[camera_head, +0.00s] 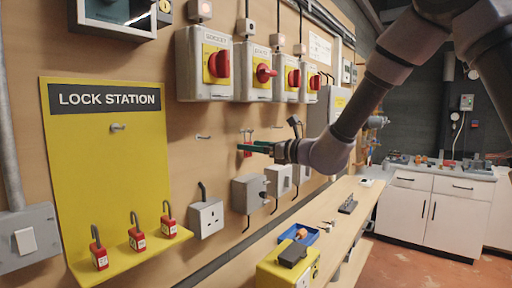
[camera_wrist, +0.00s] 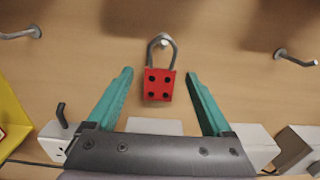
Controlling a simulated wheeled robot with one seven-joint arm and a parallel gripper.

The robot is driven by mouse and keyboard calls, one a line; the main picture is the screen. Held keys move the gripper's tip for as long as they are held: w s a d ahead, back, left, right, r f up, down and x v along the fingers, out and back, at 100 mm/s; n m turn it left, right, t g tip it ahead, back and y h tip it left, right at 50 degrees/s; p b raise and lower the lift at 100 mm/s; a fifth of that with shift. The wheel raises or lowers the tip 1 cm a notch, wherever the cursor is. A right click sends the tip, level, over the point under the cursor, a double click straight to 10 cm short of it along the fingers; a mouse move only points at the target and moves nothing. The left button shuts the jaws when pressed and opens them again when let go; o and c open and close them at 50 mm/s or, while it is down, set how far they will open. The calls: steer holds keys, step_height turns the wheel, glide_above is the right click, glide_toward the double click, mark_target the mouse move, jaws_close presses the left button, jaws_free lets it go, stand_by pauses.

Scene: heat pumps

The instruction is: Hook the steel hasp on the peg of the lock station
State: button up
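The steel hasp, a red plate with several dark holes and a grey loop, hangs from a wall peg (camera_wrist: 163,43). The hasp (camera_wrist: 157,86) shows in the middle of the wrist view, between the two green fingers of my gripper (camera_wrist: 159,74). The fingers are spread, with a gap on each side of it. In the head view my gripper (camera_head: 243,148) is at the wall, and the hasp (camera_head: 247,153) is partly hidden behind its fingers. The yellow lock station (camera_head: 85,190) is at left, with a bare peg (camera_head: 118,127) below its sign.
Several red padlocks (camera_head: 136,238) stand on the lock station's ledge. Switch boxes (camera_head: 205,70) are above my gripper; a socket (camera_head: 206,217) and other boxes are below. Other pegs (camera_head: 203,137) stick out of the wall. A bench (camera_head: 345,222) holds a blue tray (camera_head: 298,235) and a yellow box (camera_head: 285,270).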

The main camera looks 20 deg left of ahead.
jaws_close()
steer(key=shift+r, duration=0.65)
steer(key=shift+d, duration=0.15)
steer(key=shift+v, duration=1.45)
steer(key=shift+r, duration=0.1)
steer(key=shift+v, duration=2.95)
